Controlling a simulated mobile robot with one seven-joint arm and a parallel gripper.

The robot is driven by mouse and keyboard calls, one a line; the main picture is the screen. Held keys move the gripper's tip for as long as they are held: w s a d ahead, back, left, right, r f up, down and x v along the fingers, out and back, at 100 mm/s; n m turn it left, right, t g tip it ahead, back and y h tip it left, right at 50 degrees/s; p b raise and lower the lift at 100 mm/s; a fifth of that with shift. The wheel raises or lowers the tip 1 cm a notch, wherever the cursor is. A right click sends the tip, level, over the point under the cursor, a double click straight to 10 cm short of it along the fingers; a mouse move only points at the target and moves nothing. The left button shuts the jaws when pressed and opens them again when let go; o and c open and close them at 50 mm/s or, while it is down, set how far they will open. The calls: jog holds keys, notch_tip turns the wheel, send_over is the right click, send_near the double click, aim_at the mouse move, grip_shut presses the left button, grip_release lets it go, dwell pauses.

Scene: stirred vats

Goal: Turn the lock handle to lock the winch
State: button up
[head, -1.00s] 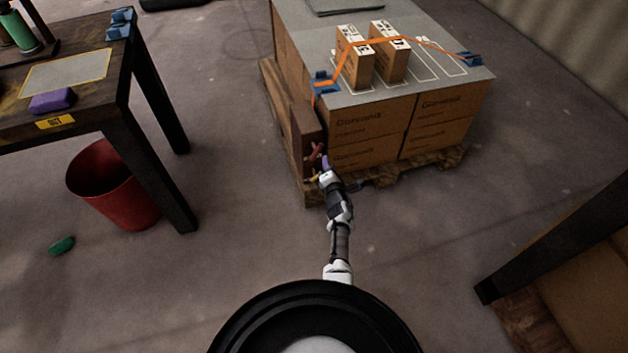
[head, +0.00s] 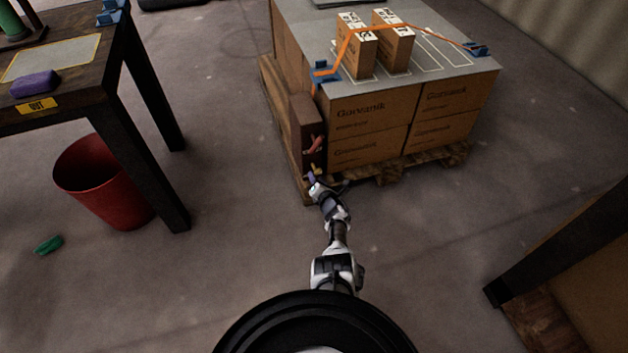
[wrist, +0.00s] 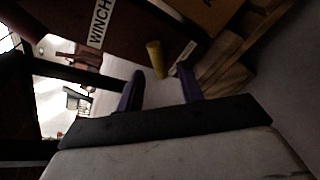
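The brown winch box (head: 307,125) stands upright at the near left corner of the loaded pallet. Its front carries a red handle (head: 315,145) and, below it, a small yellow handle (head: 313,169). In the wrist view I see the white WINCH label (wrist: 101,22) and the yellow handle (wrist: 156,59), with a small pale label (wrist: 184,52) beside it, too blurred to read. My gripper (head: 313,181) is just below the yellow handle. In the wrist view its purple fingers (wrist: 161,88) are apart and empty, with the yellow handle beyond the gap between them.
Stacked cartons (head: 365,130) fill the wooden pallet (head: 395,170), with an orange strap (head: 425,31) over two small boxes on top. A dark table (head: 105,85) and red bin (head: 95,180) stand left. A dark post (head: 560,245) is at right. Floor before the pallet is clear.

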aim_at(314, 168)
jog(key=b+x, duration=0.2)
jog(key=x, duration=0.1)
jog(key=shift+f, duration=0.15)
jog(key=shift+w+a+b, duration=0.2)
jog(key=shift+w+b, duration=0.3)
grip_shut()
